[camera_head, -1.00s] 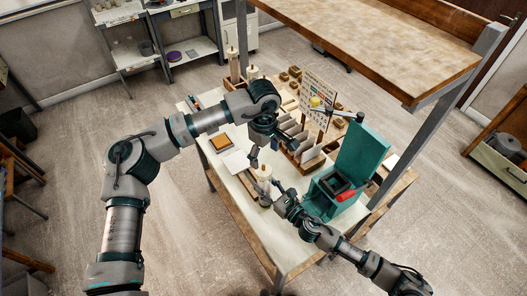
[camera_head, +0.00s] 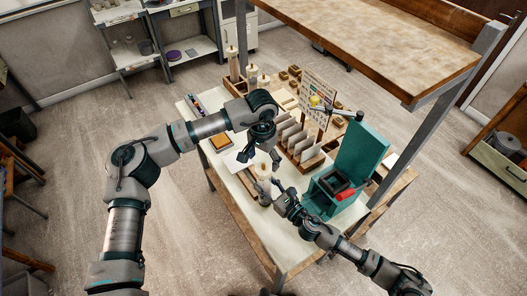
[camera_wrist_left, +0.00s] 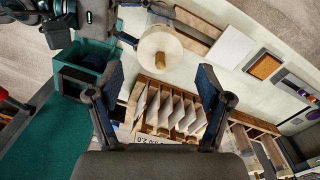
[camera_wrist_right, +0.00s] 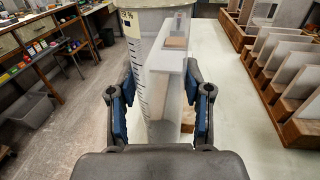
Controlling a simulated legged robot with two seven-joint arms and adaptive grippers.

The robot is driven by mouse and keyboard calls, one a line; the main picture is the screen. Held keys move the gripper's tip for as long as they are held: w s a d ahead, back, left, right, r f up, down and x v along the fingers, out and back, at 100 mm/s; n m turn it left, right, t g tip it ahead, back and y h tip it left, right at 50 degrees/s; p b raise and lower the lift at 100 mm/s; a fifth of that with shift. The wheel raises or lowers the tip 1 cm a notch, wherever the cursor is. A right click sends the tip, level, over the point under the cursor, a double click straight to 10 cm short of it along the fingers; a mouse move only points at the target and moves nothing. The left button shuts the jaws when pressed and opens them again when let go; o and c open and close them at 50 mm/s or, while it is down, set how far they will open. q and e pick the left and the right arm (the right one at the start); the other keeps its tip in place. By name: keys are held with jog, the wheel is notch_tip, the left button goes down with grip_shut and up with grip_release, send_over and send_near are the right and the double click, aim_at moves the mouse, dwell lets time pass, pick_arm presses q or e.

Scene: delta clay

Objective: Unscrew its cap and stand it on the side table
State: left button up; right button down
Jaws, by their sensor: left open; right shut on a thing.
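A clear graduated cylinder (camera_head: 264,187) stands upright on the pale side table (camera_head: 262,226). Its cream round cap (camera_wrist_left: 160,52) with a brown knob is on top, seen from above in the left wrist view. My right gripper (camera_head: 270,192) is shut on the cylinder's side; in the right wrist view its fingers (camera_wrist_right: 160,115) flank the clear, marked wall. My left gripper (camera_head: 261,160) is open and empty above the cap, its fingers apart. In the left wrist view the cap lies beyond the open fingertips (camera_wrist_left: 160,78), not between them.
A teal box (camera_head: 360,160) with a red part stands right of the cylinder. A wooden rack of pale plates (camera_head: 297,142) is behind it. An orange-topped block (camera_head: 220,141) and a white sheet lie left.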

aim_at(264, 168)
pick_arm(q)
jog(key=shift+f, duration=2.3)
